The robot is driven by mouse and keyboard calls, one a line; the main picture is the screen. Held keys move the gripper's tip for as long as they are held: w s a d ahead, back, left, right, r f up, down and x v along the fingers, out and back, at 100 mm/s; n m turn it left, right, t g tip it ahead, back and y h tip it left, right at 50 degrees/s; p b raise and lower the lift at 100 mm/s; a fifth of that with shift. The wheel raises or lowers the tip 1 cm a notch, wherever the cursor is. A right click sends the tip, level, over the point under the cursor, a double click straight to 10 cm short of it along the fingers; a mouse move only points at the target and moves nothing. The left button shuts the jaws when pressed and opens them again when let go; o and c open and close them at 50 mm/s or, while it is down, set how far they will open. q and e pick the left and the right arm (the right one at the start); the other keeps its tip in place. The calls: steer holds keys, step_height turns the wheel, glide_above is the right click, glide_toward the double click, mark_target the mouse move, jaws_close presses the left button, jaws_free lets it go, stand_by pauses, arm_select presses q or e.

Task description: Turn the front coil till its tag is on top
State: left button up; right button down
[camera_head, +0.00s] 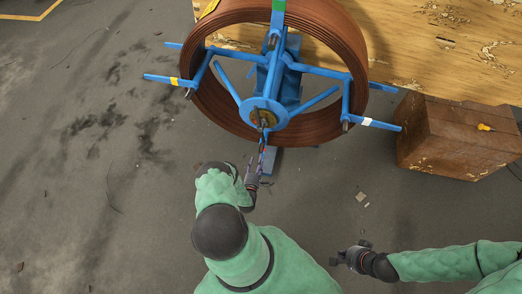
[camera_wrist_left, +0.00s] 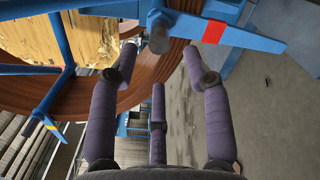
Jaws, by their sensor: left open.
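The front coil (camera_head: 350,45) is a thick ring of brown pipe on a blue reel (camera_head: 265,112) with several spokes. Coloured bands mark the spoke ends: green (camera_head: 279,5) at the top, yellow (camera_head: 174,81) at left, white (camera_head: 367,121) at right. A red band (camera_wrist_left: 214,31) shows on a blue bar in the left wrist view. My left gripper (camera_head: 254,172) is below the reel hub, near the lower spoke. Its fingers (camera_wrist_left: 160,65) are spread with nothing between them. My right gripper (camera_head: 350,255) is low, away from the coil; its fingers are unclear.
A rusty brown box (camera_head: 450,140) with a small yellow-handled tool (camera_head: 486,127) on it stands right of the coil. A worn wooden surface (camera_head: 430,40) lies behind. The grey floor (camera_head: 80,150) at left is open, with dark stains.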

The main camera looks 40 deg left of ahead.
mark_target(261, 149)
arm_select(q)
steer(key=b+x, duration=0.2)
steer(key=x, duration=0.6)
jaws_close()
